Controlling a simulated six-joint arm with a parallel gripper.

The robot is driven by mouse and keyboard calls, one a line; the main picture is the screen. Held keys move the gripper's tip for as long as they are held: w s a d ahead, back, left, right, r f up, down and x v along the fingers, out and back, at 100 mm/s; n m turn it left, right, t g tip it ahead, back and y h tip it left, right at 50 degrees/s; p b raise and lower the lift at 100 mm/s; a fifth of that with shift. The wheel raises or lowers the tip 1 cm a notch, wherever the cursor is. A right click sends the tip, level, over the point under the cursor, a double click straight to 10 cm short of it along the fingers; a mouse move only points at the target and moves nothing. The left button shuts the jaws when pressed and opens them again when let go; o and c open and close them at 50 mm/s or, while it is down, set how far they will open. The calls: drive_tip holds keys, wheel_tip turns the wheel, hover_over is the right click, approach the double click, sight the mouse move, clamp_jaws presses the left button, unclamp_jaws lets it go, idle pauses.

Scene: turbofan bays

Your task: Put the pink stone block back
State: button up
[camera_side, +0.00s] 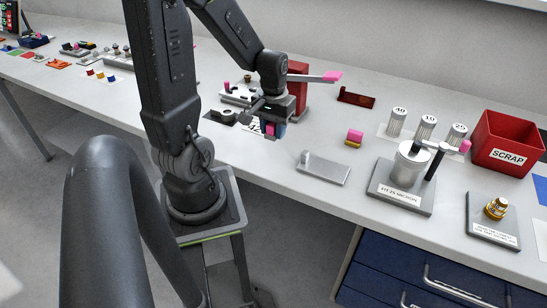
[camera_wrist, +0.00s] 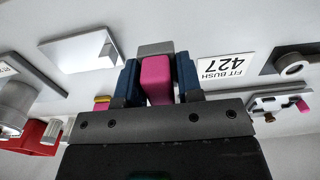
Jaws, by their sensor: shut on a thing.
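My gripper (camera_side: 270,130) points down over the left middle of the bench in the side view. In the wrist view its blue fingers (camera_wrist: 159,78) are shut on the pink stone block (camera_wrist: 156,82), which sits between them. A grey piece (camera_wrist: 155,47) shows at the block's far end; I cannot tell whether it is part of the block. In the side view only a small pink patch of the block (camera_side: 270,129) shows between the fingers. A second block, pink over yellow (camera_side: 354,137), lies on the bench to the right.
A light metal plate with a small post (camera_side: 325,170) lies right of my gripper. A "FIT BUSH 427" card (camera_wrist: 222,68) lies close by. Further right stand a "FIT 25 MICRON" fixture (camera_side: 400,187), numbered cylinders (camera_side: 397,122) and a red SCRAP bin (camera_side: 508,142). A red stand (camera_side: 298,88) is behind.

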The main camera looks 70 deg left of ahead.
sight(272, 159)
drive_tip(key=shift+s+f, duration=0.15)
drive_tip(key=shift+f, duration=3.8)
drive_tip(key=shift+f, duration=0.15)
drive_tip(key=o, duration=0.9)
wheel_tip(272, 159, up, 12)
drive_tip(key=d+r+m+t, duration=0.2)
drive_tip(key=d+r+m, duration=0.2)
drive_tip(key=d, duration=0.5)
drive_tip(key=s+d+r+m+t, duration=0.1)
drive_tip(key=d+r+m+t, duration=0.2)
drive_tip(key=d+r+m, duration=0.2)
drive_tip(key=d+r, duration=0.2)
drive_tip(key=d, duration=0.2)
drive_tip(key=shift+r+t, duration=0.3)
drive_tip(key=shift+r, duration=0.05)
drive_tip(key=shift+d, duration=0.1)
